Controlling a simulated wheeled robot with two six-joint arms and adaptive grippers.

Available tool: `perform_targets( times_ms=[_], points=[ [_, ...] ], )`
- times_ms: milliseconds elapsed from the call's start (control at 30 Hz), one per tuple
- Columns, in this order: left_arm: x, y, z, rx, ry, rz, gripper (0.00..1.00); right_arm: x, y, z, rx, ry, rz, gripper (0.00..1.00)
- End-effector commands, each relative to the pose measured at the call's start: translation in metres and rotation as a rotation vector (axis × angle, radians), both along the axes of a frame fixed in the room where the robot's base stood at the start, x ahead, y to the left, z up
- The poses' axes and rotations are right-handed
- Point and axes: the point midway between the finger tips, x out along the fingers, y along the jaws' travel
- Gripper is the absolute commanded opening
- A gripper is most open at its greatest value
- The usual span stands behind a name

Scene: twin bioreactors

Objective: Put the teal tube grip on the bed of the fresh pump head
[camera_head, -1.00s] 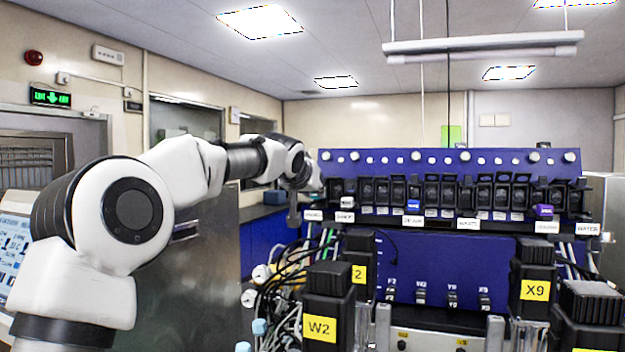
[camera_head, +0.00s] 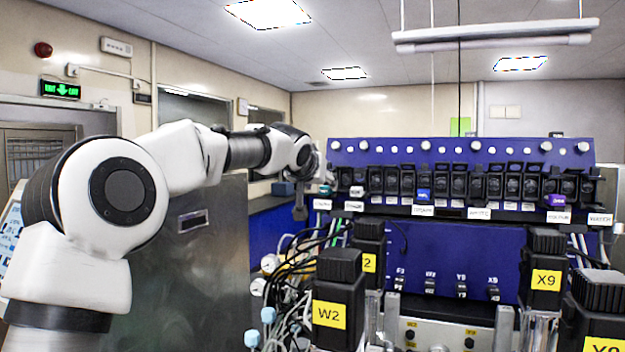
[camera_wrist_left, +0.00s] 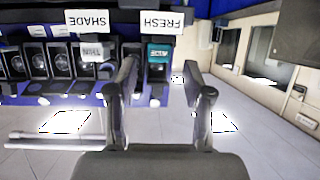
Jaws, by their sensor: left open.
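The teal tube grip (camera_wrist_left: 158,52) shows in the left wrist view, where the picture is upside down. It is at the pump head (camera_wrist_left: 157,72) by the label FRESH (camera_wrist_left: 155,23), at the end of the row. I cannot tell whether it sits fully on the bed. My left gripper (camera_wrist_left: 160,80) is open, with one finger on each side of that pump head in the picture. In the head view the left gripper (camera_head: 303,203) is at the left end of the blue rack, small and partly unclear. My right gripper is not in view.
The blue rack (camera_head: 430,152) carries a row of black pump heads (camera_head: 458,182). A blue grip (camera_head: 424,195) and a purple grip (camera_head: 557,200) sit in the row. Black-capped bottles, W2 (camera_head: 338,300) and X9 (camera_head: 545,275), stand in front. Loose tubes (camera_head: 290,270) hang below left.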

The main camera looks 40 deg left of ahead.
Motion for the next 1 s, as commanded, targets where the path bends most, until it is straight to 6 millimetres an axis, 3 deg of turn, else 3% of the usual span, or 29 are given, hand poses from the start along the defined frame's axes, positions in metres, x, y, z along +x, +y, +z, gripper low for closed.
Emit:
perform_targets(
  times_ms=[33,267,300,400,533,1000],
  points=[
    [-0.01,-0.003,-0.002,0.001,-0.004,-0.001,0.51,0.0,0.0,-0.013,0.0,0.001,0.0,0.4],
    [-0.07,-0.021,0.023,0.001,-0.006,-0.001,0.51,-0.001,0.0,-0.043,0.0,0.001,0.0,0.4],
    [-0.07,-0.02,0.016,0.0,-0.005,0.008,0.51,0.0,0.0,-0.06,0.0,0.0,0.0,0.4],
    [-0.076,-0.019,0.02,0.001,-0.005,0.017,0.51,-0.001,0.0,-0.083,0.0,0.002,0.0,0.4],
    [-0.086,-0.024,0.028,0.0,-0.003,0.011,0.51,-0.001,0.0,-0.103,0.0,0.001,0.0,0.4],
    [-0.093,-0.028,0.038,0.0,0.0,0.0,0.51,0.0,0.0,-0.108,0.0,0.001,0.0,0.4]
  ],
)
